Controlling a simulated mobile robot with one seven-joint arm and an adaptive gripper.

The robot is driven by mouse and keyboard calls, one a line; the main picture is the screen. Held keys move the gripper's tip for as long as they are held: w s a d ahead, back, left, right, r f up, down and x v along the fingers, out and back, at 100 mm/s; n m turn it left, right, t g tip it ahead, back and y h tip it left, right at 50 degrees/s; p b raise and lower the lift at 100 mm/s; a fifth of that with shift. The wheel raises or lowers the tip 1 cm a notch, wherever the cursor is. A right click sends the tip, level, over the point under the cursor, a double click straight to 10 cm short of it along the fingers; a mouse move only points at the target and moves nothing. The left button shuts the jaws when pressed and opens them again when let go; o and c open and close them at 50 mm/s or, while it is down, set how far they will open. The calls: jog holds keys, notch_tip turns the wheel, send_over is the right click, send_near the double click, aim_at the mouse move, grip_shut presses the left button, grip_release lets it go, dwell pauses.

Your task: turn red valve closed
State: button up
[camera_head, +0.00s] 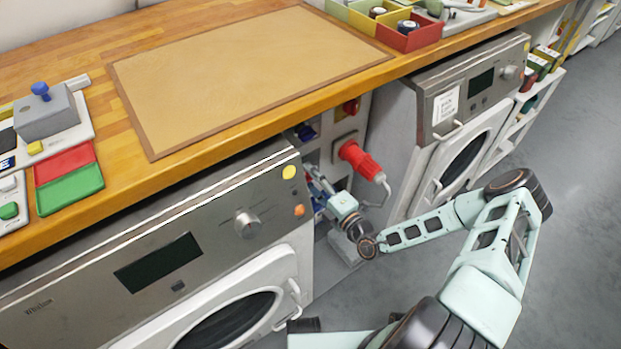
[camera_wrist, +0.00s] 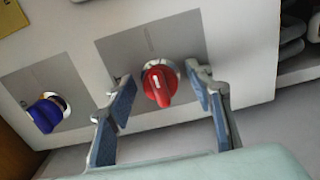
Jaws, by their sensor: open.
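The red valve (camera_wrist: 160,83) is a round knob with a raised grip bar, set on a grey plate (camera_wrist: 190,42) on a pale panel. A pale line on its bar runs nearly up and down in the wrist view. My gripper (camera_wrist: 162,96) is open, with one blue-padded finger on each side of the valve. I see gaps between the fingers and the valve. In the head view my gripper (camera_head: 318,187) reaches into the gap between two washing machines, under the worktop. I cannot clearly make out the valve there.
A blue knob (camera_wrist: 46,113) sits on its own plate left of the valve. A red plug (camera_head: 360,157) with a grey cable sticks out above my gripper. The left washing machine (camera_head: 215,245) and right washing machine (camera_head: 450,125) flank the gap, below the worktop (camera_head: 180,165).

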jog(key=v, duration=1.2)
